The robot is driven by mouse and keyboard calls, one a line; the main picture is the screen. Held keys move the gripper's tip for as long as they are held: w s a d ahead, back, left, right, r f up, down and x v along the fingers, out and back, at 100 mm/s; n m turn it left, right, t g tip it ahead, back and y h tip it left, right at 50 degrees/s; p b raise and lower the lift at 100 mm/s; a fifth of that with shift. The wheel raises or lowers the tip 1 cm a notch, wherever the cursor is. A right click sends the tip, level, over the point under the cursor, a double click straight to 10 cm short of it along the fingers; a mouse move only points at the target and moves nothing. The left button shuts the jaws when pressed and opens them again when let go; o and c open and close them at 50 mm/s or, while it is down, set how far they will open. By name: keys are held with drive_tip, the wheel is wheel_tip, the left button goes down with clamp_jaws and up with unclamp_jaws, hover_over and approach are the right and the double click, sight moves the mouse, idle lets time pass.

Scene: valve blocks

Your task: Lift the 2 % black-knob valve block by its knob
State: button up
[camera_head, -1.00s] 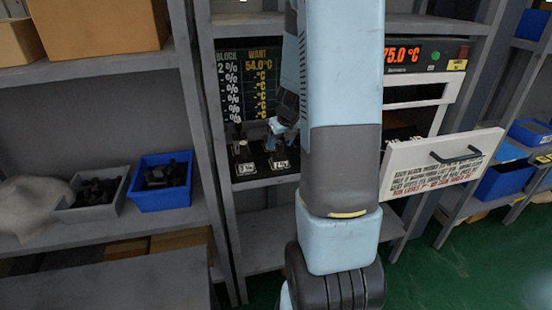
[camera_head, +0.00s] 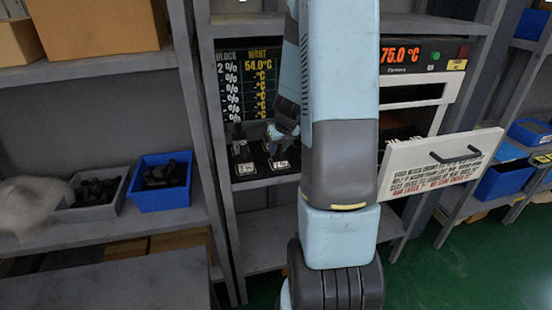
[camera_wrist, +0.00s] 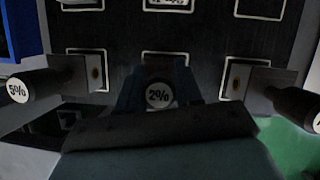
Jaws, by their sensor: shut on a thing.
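In the wrist view, the 2 % knob (camera_wrist: 160,94), black with a white round label, sits between the two blue fingers of my gripper (camera_wrist: 160,88). The gripper is shut on it. The body of this block is hidden behind the fingers and the dark gripper housing, so I cannot tell whether it touches the shelf. In the head view, my gripper (camera_head: 284,130) is low over the shelf in front of the dark board, and my arm covers part of that area.
A 5 % valve block (camera_wrist: 68,78) stands to the left and another block (camera_wrist: 252,82) to the right, its label cut off. White-outlined squares mark the dark mat. The board (camera_head: 245,85) stands behind. An open panel (camera_head: 440,163) juts out at right.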

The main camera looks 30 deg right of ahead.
clamp_jaws()
drive_tip(key=shift+r, duration=0.15)
